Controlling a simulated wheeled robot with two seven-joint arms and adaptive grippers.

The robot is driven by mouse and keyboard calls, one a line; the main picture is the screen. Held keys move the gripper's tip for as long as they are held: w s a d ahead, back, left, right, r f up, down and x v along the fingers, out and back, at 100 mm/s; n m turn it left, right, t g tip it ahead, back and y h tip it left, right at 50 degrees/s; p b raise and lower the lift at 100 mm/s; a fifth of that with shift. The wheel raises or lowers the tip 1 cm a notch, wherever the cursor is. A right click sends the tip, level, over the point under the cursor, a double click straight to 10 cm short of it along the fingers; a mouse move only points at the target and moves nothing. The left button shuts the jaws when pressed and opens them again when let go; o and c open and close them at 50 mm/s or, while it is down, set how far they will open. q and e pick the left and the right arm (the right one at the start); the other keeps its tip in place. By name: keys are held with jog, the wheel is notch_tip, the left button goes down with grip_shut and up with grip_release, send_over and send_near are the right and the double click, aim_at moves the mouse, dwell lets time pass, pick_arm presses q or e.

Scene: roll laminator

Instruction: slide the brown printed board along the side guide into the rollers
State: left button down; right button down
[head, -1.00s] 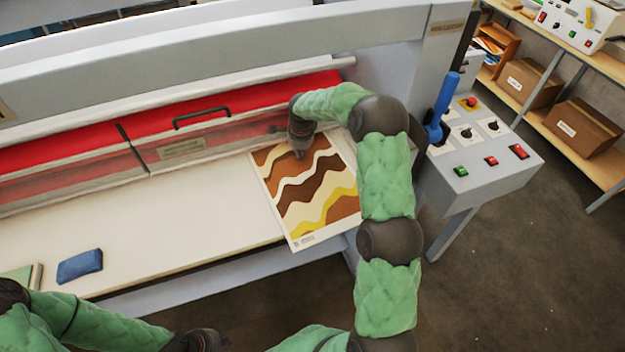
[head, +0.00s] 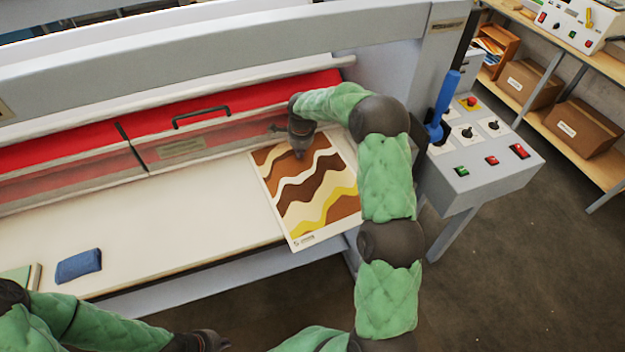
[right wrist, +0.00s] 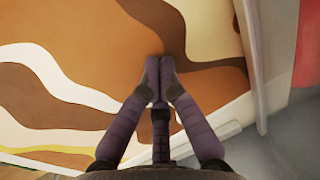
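The brown printed board (head: 318,190) has wavy brown, cream and yellow bands. It lies on the right end of the cream feed table (head: 190,222), its near edge at the table's front. Its far edge is close to the red roller cover (head: 230,108); the rollers are hidden. My right gripper (head: 299,150) points down at the board's far left part. In the right wrist view its fingertips (right wrist: 160,64) are together on or just above the printed face, with nothing visible between them. My left gripper (head: 212,341) is low in front of the table, too small to judge.
A blue cloth-like block (head: 79,265) and a green book-like item (head: 22,277) lie at the table's left. The control panel (head: 478,150) with a blue lever (head: 442,105) stands right of the board. Bare table lies left of the board.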

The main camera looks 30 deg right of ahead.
aim_at(323, 151)
jog(key=shift+s+f, duration=0.25)
jog(key=shift+f, duration=0.15)
jog(key=shift+d, duration=0.1)
jog(key=shift+s+d, duration=0.2)
jog(key=shift+d, duration=0.6)
jog(key=shift+s+d, duration=0.2)
jog(key=shift+d, duration=0.6)
jog(key=shift+d+r, duration=0.1)
jog(key=shift+d, duration=0.1)
jog(key=shift+s+d+r, duration=0.1)
jog(key=shift+s+d, duration=0.05)
jog(key=shift+d, duration=0.5)
jog(key=shift+s+d, duration=0.1)
jog(key=shift+d, duration=0.5)
jog(key=shift+d, duration=0.1)
jog(key=shift+s+d+r, duration=0.1)
jog(key=shift+s+d, duration=0.05)
jog(key=shift+d, duration=0.3)
jog(key=shift+s+d+r, duration=0.1)
jog(key=shift+s+d, duration=0.05)
jog(key=shift+d, duration=0.25)
